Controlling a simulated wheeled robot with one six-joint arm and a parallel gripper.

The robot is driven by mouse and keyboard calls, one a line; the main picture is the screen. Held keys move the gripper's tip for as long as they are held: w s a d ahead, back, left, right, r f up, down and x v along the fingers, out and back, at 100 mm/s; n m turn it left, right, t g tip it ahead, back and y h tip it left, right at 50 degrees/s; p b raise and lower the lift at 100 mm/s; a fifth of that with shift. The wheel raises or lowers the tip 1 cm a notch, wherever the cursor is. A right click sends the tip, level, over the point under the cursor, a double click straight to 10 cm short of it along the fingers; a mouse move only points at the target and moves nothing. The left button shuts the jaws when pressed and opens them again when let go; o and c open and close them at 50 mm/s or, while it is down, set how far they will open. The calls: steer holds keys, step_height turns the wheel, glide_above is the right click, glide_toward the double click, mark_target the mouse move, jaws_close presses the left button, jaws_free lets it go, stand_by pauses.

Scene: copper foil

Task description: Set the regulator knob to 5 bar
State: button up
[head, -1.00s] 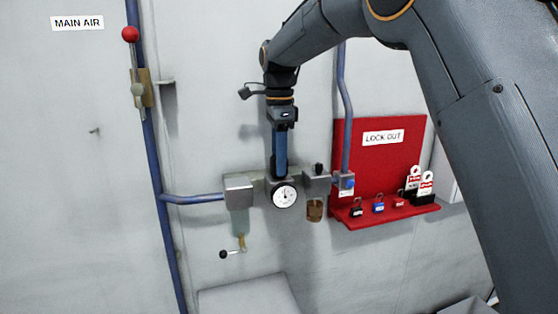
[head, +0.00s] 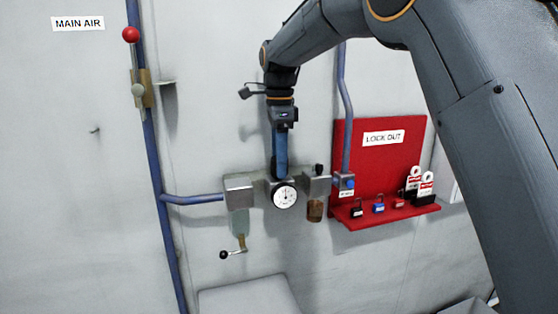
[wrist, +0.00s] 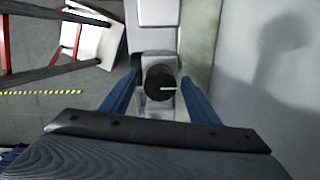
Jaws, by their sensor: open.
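The regulator's round black knob (wrist: 160,88) shows in the wrist view, with a white mark pointing right. My gripper (wrist: 160,82) is open, its two blue fingers on either side of the knob with a visible gap to each. In the head view my gripper (head: 280,174) points straight down just above the regulator and hides the knob. The white round gauge (head: 284,197) faces out below the fingers. Its dial is too small to read surely.
A filter bowl (head: 315,210) and a grey block with a crank handle (head: 232,253) flank the gauge. A blue pipe (head: 195,199) runs in from the left. The red lockout board (head: 375,150) with several padlocks stands at right. A red-knobbed lever (head: 131,34) is upper left.

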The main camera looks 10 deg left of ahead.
steer(key=shift+s+r+b, duration=0.1)
steer(key=shift+r+b, duration=1.3)
steer(key=shift+r, duration=2.5)
